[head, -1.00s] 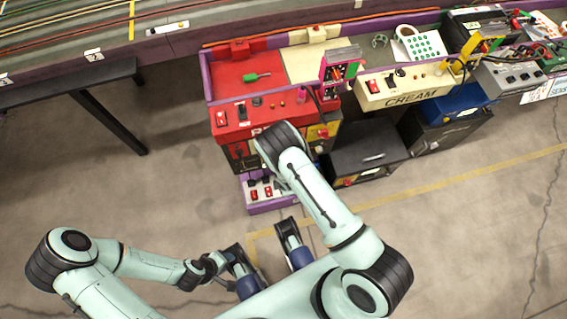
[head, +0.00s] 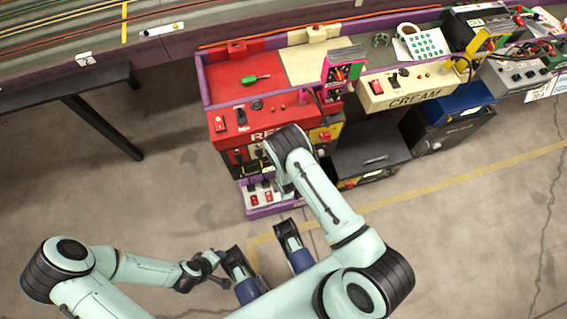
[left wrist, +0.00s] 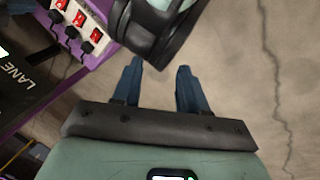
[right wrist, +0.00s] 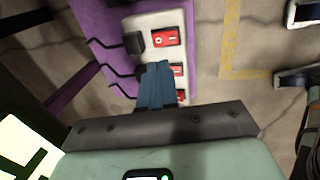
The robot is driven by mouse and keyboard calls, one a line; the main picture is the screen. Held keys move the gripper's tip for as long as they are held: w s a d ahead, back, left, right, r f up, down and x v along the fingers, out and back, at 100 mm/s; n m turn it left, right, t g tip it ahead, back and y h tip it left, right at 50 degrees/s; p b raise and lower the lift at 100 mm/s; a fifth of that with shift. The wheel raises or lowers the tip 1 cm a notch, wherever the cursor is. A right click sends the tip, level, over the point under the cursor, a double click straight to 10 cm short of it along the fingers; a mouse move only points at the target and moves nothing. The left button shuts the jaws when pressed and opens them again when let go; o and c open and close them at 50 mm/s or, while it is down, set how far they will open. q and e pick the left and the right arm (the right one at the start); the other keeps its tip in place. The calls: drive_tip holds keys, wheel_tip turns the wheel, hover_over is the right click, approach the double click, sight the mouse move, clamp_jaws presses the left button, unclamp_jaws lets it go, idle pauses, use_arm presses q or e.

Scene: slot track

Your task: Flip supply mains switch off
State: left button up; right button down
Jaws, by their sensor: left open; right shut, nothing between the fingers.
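A white switch strip with red rocker switches and black plugs sits low on a purple base under the red panel; it shows in the head view (head: 262,189). In the right wrist view a red rocker (right wrist: 165,38) is fully visible beyond my fingers, with another (right wrist: 177,69) beside them. Which one is the supply mains cannot be read. My right gripper (right wrist: 157,66) is shut and empty over the strip, partly covering it; contact cannot be told. My left gripper (left wrist: 160,66) is open and empty, apart from the strip's rockers (left wrist: 79,18).
The red panel (head: 230,125) with its own switches stands above the strip, beside the cream panel (head: 400,90). A black box (head: 370,155) stands on the floor to the right. My right arm passes close in front of my left gripper. Open floor lies left.

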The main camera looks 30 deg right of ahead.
drive_tip(key=b+x, duration=0.2)
drive_tip(key=x, duration=0.5)
drive_tip(key=shift+s, duration=0.1)
use_arm(q)
drive_tip(key=w+a+f+t, duration=0.1)
drive_tip(key=w+a+f, duration=0.1)
drive_tip(key=w, duration=0.3)
drive_tip(key=shift+a+f+t+y+b, duration=0.3)
drive_tip(key=shift+f+y+b, duration=0.1)
drive_tip(key=shift+f, duration=0.3)
use_arm(e)
drive_tip(key=shift+w+f, duration=0.2)
drive_tip(key=shift+f, duration=0.45)
drive_tip(key=shift+w+f, duration=0.1)
drive_tip(key=shift+f, duration=0.15)
drive_tip(key=shift+b, duration=0.3)
use_arm(q)
drive_tip(key=shift+s+a+f, duration=0.1)
drive_tip(key=shift+s+f, duration=0.4)
drive_tip(key=shift+f, duration=0.1)
